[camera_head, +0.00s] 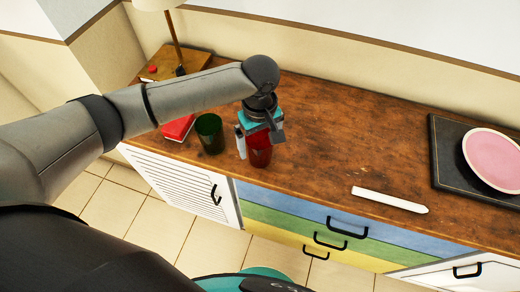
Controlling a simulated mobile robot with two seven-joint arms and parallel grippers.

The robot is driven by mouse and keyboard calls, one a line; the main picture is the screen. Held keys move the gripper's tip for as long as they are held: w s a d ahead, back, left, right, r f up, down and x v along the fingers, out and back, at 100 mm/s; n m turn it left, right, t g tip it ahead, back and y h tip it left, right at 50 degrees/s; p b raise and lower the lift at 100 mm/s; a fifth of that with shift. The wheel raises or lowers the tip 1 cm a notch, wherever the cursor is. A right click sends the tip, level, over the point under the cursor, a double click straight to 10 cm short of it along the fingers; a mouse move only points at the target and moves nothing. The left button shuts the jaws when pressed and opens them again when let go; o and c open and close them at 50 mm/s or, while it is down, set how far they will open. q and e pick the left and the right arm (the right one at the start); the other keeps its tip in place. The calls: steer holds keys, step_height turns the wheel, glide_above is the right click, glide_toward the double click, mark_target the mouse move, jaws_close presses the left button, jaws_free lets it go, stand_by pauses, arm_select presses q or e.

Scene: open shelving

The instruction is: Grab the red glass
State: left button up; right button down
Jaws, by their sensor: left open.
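The red glass (260,155) stands upright near the front edge of the wooden cabinet top. My left gripper (258,138) is above it, pointing down, with its fingers open. One finger shows at the left of the glass and one at its upper right. The gripper hides the glass's upper part, and I cannot tell whether the fingers touch it. No right gripper shows.
A dark green glass (209,133) stands close on the left, beside a red object (178,128). A lamp (174,40) stands at the back left. A white bar (390,199) and a black tray (447,165) with a pink plate (494,157) lie right. The middle is clear.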

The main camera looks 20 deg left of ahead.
arm_select(q)
steer(key=shift+f, duration=0.5)
steer(key=shift+r, duration=0.1)
steer(key=c, duration=1.3)
